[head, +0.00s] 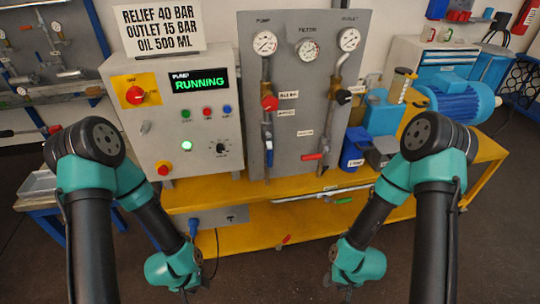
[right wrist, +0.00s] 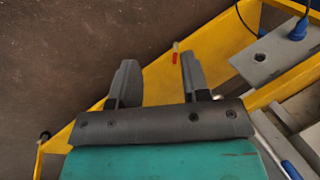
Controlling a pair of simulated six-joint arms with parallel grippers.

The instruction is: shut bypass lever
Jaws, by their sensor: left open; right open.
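A lever with a red handle (head: 313,156) lies roughly level on the lower right of the grey gauge panel (head: 318,70). Its label is too small to read, so I cannot tell for sure that it is the bypass lever. My left gripper (head: 186,290) hangs low at the front left, mostly cut off by the picture's edge, apart from the panel. My right gripper (head: 345,290) hangs low in front of the bench, well below the lever. In the right wrist view its two fingers (right wrist: 157,75) are spread with nothing between them.
The control box (head: 180,115) reads RUNNING, with a sign above. The panel also carries a red knob (head: 270,103) and a black knob (head: 343,97). A small red-tipped lever (right wrist: 175,55) shows low on the bench.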

